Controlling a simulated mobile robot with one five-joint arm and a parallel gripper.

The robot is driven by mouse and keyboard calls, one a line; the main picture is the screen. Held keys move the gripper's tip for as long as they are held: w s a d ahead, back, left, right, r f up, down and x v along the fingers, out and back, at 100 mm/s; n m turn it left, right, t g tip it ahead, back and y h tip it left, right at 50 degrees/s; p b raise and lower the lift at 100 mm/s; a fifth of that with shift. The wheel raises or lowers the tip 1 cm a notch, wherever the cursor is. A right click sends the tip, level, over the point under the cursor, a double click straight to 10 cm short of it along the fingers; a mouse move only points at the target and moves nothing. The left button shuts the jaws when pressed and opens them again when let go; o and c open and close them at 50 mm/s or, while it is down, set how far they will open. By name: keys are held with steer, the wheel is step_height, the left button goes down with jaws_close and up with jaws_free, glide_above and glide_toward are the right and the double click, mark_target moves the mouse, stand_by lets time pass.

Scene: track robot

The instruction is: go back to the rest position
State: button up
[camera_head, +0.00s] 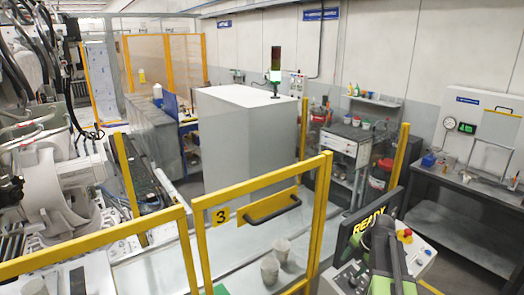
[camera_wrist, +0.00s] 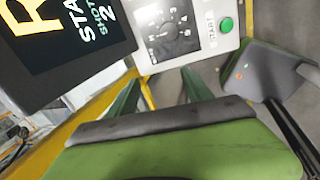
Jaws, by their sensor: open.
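My gripper (camera_wrist: 162,84) is open in the wrist view, its two green fingers apart with nothing between them. Beyond the fingertips is a light grey control panel (camera_wrist: 217,62) with a green button (camera_wrist: 226,25) beside the word START. A dark screen (camera_wrist: 65,45) with large yellow and white lettering fills the upper left. In the head view my green and dark arm stands at the lower right, in front of the control panel (camera_head: 417,252) and the screen (camera_head: 365,222) reading READY. My fingertips cannot be made out there.
A yellow-framed guard (camera_head: 263,168) with a black handle and the number 3 stands in front. Two pale cups (camera_head: 270,270) stand behind it. A dark workbench (camera_head: 450,190) is at the right, a large grey cabinet (camera_head: 245,140) in the middle. Floor shows between cabinet and workbench.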

steer(key=s+a+f+m+g+b, duration=0.1)
steer(key=s+a+f+b, duration=0.1)
steer(key=a+f+b, duration=0.55)
steer(key=s+a+f+m+b, duration=0.15)
steer(key=a+f+b, duration=0.35)
steer(key=a+f, duration=0.5)
steer(key=s+a+f+m+g+h+b, duration=0.1)
steer(key=s+m, duration=0.7)
steer(key=m, duration=1.2)
steer(key=a+f+g+b, duration=0.1)
steer(key=a+b, duration=0.1)
steer(key=shift+s+a+f+m+h, duration=0.2)
steer(key=shift+a+f+m+h, duration=0.1)
steer(key=shift+a+m+h, duration=0.1)
